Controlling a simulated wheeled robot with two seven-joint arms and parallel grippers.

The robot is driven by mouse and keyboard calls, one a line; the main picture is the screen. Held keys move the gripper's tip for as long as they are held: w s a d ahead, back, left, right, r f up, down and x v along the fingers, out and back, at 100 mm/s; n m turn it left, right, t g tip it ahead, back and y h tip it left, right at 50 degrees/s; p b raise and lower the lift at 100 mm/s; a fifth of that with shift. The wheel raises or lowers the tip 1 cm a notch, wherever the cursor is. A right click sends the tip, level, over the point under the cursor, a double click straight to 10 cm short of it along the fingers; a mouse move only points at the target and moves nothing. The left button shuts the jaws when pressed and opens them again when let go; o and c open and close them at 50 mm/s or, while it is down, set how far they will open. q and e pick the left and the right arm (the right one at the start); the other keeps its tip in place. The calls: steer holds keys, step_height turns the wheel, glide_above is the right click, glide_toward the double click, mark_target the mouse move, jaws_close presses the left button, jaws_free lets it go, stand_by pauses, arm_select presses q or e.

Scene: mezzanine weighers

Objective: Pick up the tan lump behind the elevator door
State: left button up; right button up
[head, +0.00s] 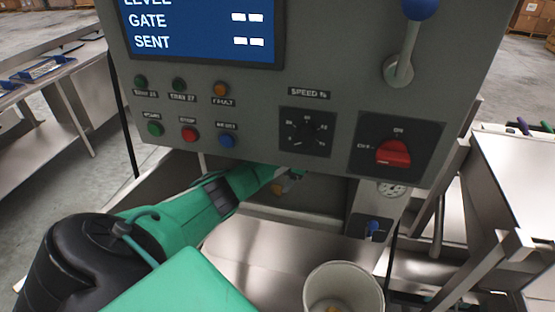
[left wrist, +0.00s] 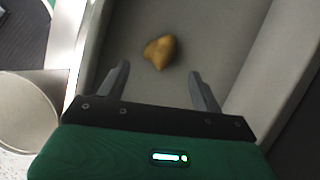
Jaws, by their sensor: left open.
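The tan lump (left wrist: 160,53) lies on the grey floor of a metal bin or chute (left wrist: 225,50) in the left wrist view. My left gripper (left wrist: 159,72) is open, with its two fingers apart and pointing toward the lump. The lump sits just beyond the fingertips, roughly centred between them, and nothing is held. In the head view my green left arm reaches under the control panel (head: 255,115), and its fingers are mostly hidden there. I cannot make out an elevator door. My right gripper is not in view.
A pale bucket (head: 317,284) with something tan in it stands below the panel. The panel carries buttons, a speed dial, a red switch (head: 393,153) and a blue-knobbed lever (head: 408,45). Metal bin walls flank the lump. A steel table (head: 40,75) stands at left.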

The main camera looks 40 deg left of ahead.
mark_target(277, 187)
arm_select(q)
steer(key=shift+s+a, duration=0.4)
steer(key=shift+a, duration=0.05)
steer(key=p+x, duration=0.1)
steer(key=x, duration=0.4)
steer(key=shift+s+a+p, duration=0.15)
steer(key=shift+a+p, duration=0.05)
steer(key=shift+p, duration=0.1)
steer(key=shift+c, duration=0.2)
steer(key=c, duration=1)
